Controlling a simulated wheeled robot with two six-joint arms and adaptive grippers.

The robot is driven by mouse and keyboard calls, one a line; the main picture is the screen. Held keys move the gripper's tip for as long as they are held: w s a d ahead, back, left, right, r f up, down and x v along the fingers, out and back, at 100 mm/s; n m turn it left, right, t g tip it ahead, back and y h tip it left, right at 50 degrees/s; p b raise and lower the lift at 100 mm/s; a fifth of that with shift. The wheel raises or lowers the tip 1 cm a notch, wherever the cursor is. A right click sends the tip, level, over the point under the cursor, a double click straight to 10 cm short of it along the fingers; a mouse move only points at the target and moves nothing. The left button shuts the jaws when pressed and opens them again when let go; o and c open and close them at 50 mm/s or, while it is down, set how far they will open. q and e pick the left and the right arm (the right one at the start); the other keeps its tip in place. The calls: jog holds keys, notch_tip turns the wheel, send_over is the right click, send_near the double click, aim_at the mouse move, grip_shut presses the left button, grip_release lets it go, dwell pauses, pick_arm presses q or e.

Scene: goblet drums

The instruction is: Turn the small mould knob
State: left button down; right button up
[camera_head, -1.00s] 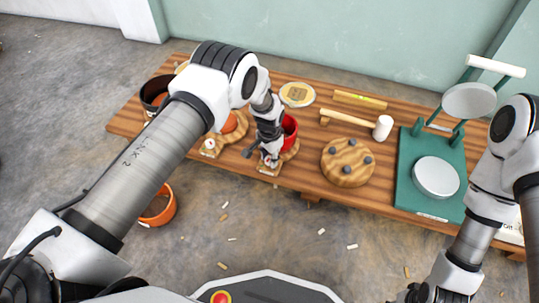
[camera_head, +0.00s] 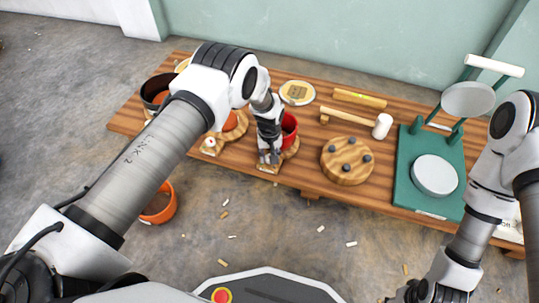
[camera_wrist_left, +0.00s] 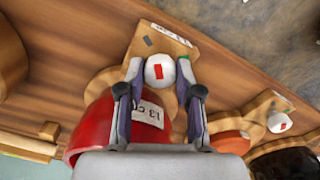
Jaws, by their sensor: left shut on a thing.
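A red mould pot (camera_head: 290,128) sits on a wooden base (camera_head: 266,169) at the table's front edge; in the left wrist view the pot (camera_wrist_left: 92,132) carries a "13 c…" label. A round white knob (camera_wrist_left: 160,71) with a red mark is on the front part of that base. My left gripper (camera_head: 269,157) points down over the base. In the left wrist view its fingers (camera_wrist_left: 160,78) are on both sides of the knob, shut on it. In the head view the gripper hides the knob. My right gripper (camera_head: 418,292) is at the bottom edge, small and dark.
An orange mould (camera_head: 231,122) with its own white knob (camera_head: 210,142) and a dark pot (camera_head: 154,90) stand to the left. A mallet (camera_head: 383,126), a round wooden block with pegs (camera_head: 346,176) and a green press (camera_head: 404,196) are to the right. An orange bucket (camera_head: 160,208) stands on the floor.

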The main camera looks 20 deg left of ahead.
pick_arm(q)
jog(key=shift+n, duration=1.1)
jog(key=c, duration=1.1)
grip_release()
jog(key=shift+o, duration=0.2)
notch_tip(320, 180, up, 12)
